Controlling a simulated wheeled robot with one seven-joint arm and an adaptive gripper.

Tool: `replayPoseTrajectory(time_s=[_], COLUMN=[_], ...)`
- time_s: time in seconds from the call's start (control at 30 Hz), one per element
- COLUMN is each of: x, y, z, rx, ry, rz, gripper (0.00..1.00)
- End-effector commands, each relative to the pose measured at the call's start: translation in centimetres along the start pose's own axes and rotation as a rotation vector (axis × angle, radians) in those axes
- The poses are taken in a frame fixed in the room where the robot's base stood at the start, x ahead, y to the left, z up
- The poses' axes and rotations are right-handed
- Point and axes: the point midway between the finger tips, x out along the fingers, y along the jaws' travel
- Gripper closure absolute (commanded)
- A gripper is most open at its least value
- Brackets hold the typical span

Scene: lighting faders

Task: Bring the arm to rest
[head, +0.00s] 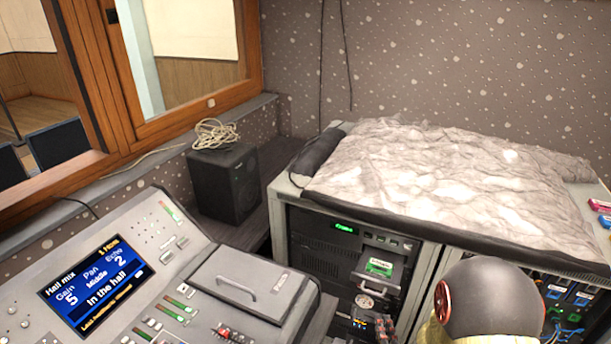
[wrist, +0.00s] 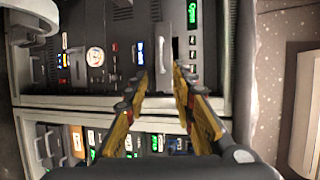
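My gripper (wrist: 165,77) shows in the wrist view with its two yellow-and-black fingers apart and nothing between the tips. The tips point at the front of a dark rack unit (wrist: 115,25), which lies sideways in this view; I cannot tell how far off they are. In the head view my arm's dark rounded joint (head: 492,298) with a red disc is at the bottom right, in front of the equipment rack, and it hides part of the rack's front. The gripper itself is mostly hidden there.
The rack (head: 432,270) has a lit green display (head: 344,228) and a green-labelled piece (head: 379,267) at its front. A crumpled cover (head: 430,180) lies on top. Left stand a mixing desk (head: 235,262) with a screen (head: 97,285), a black speaker (head: 226,182) and a coiled cable (head: 215,134).

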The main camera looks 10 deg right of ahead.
Motion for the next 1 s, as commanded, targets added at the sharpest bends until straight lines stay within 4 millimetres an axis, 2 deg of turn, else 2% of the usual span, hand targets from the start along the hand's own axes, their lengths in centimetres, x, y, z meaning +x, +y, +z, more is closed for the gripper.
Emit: replayPoseTrajectory(time_s=[0.07,0.13,0.23,0.3,0.4,0.53,0.67,0.77,0.87,1.0], x=[0.0,-0.1,-0.7,-1.7,-3.2,-4.7,-6.3,-7.5,-8.8,-11.1], y=[0.2,1.7,5.6,8.9,12.3,14.1,13.8,12.4,10.0,5.2], z=[0.0,-0.1,-0.4,-0.6,-1.1,-1.5,-1.6,-1.4,-0.9,0.2], rx=[-0.038,-0.107,-0.236,-0.337,-0.480,-0.657,-0.821,-0.938,-1.049,-1.193], ry=[0.000,0.000,-0.010,-0.033,-0.086,-0.181,-0.304,-0.412,-0.527,-0.693], rz=[0.009,0.065,0.211,0.341,0.513,0.695,0.838,0.922,0.984,1.034], gripper=[0.74,0.74,0.74,0.74,0.74,0.74,0.74,0.74,0.74,0.74])
